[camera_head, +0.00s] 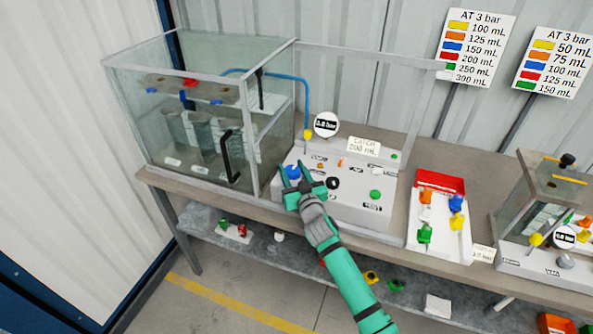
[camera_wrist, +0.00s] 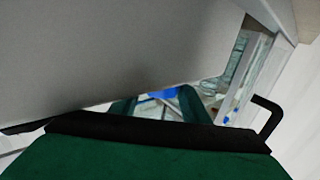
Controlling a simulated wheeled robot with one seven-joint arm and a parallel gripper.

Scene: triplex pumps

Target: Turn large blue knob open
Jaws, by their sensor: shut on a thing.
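The large blue knob (camera_head: 292,172) sits on the left part of the white control panel (camera_head: 347,210), on the bench. My gripper (camera_head: 292,174) is at the knob, with its green fingers on either side of it and shut on it. In the wrist view, a piece of the blue knob (camera_wrist: 163,94) shows between the fingers (camera_wrist: 160,105); the rest is hidden by my gripper and a large grey surface close to the camera. How far the knob is turned cannot be told.
A glass tank (camera_head: 190,115) with a black handle (camera_head: 230,157) stands left of the panel. A black knob (camera_head: 333,183) and a green button (camera_head: 376,195) are on the panel. A red and white tray (camera_head: 440,215) with coloured valves lies to the right.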

